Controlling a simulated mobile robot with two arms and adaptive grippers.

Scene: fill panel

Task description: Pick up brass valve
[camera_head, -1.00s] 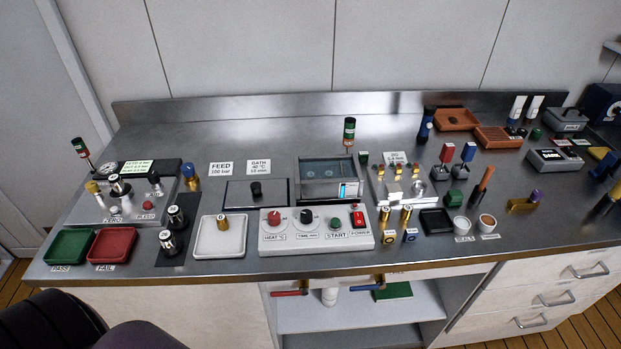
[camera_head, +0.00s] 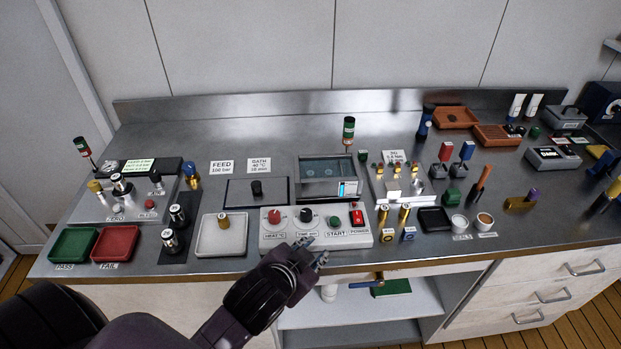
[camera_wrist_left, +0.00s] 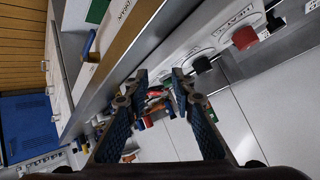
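A small brass valve-like piece (camera_head: 224,221) stands on the white tray (camera_head: 221,246) left of the control panel. Two more upright brass pieces, one on the left (camera_head: 383,214) and one on the right (camera_head: 404,214), stand right of the panel. I cannot tell by looks alone which is the named valve. My left gripper (camera_head: 314,251) is at the front edge of the bench, just in front of the control panel. In the left wrist view its two fingers (camera_wrist_left: 158,74) are apart with nothing between them. My right gripper is not in view.
The control panel (camera_head: 266,240) with red, black and green knobs lies just beyond my left gripper. A green tray (camera_head: 73,244) and a red tray (camera_head: 115,243) are at the front left. A black tray (camera_head: 435,220) and small cups stand right of the brass pieces.

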